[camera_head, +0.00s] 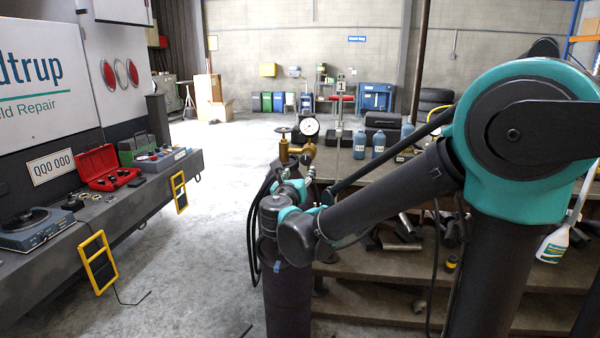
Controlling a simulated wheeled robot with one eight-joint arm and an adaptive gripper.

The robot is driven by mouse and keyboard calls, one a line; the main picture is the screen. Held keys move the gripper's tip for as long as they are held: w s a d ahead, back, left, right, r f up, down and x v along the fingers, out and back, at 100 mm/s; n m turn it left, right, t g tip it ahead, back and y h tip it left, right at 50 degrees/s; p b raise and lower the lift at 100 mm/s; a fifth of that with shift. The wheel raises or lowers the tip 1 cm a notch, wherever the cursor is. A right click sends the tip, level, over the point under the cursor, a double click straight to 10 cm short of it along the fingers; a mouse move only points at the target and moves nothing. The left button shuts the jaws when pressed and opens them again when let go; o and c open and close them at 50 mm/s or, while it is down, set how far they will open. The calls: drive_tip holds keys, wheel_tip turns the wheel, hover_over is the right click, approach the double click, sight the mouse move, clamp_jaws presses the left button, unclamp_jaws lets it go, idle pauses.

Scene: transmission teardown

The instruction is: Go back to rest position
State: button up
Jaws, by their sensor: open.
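My arm crosses the right side of the head view. Its large teal and black joint is close to the camera, and a dark link runs down left to a dark wrist joint with teal parts. This joint is in front of a dark cylinder (287,300) with brass fittings and a pressure gauge (309,127). I cannot make out my gripper's fingers; the gripper is not visible past the wrist. Whether anything touches the cylinder cannot be told.
A workbench (420,262) with blue bottles (378,145) and loose dark parts is behind my arm. On the left, a truck's ledge (130,205) holds a red case (103,167) and a blue-grey device (35,229).

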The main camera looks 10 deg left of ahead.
drive_tip(key=shift+d, duration=0.1)
drive_tip(key=s+d+f+m+g+h, duration=0.1)
drive_tip(key=s+d+f+m+g, duration=0.15)
drive_tip(key=d+f+m, duration=0.5)
drive_tip(key=s+d+f+m+g+h, duration=0.25)
drive_tip(key=d+m, duration=0.25)
drive_tip(key=d, duration=0.5)
drive_tip(key=s+d+f+m+g, duration=0.1)
drive_tip(key=d+f+m+g, duration=0.2)
drive_tip(key=d+f+m, duration=0.4)
drive_tip(key=s+d+f+m+g+y, duration=0.2)
drive_tip(key=s+f+m, duration=0.3)
drive_tip(key=s+m, duration=0.4)
drive_tip(key=s+d+f+m+g+y, duration=0.2)
drive_tip(key=s+d+f+m+g, duration=0.1)
drive_tip(key=s+f+m, duration=0.3)
drive_tip(key=s+m, duration=0.2)
drive_tip(key=shift+s+d+f+m+g+y, duration=0.2)
drive_tip(key=shift+s+m+g+y, duration=0.15)
drive_tip(key=shift+g, duration=0.05)
